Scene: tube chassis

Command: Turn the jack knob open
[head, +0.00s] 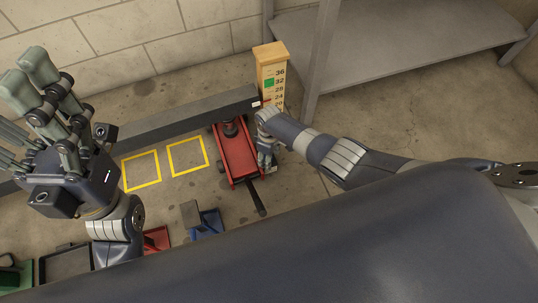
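A red floor jack (236,156) sits on the concrete floor, partly under a long dark beam (185,119). Its black handle or lever (257,197) points toward me. I cannot make out the jack knob; the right gripper may hide it. My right gripper (268,160) reaches down at the right side of the jack, beside its red body. Its fingers are small and partly hidden, so I cannot tell whether they touch anything or are shut. My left gripper (22,112) is raised at the left, close to the camera, with its fingers spread and nothing between them.
A yellow height scale (270,68) stands at the right end of the beam. A grey metal shelf (400,45) stands at the upper right. Yellow squares (187,156) mark clear floor left of the jack. Red (156,240) and blue (207,224) items lie nearer me.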

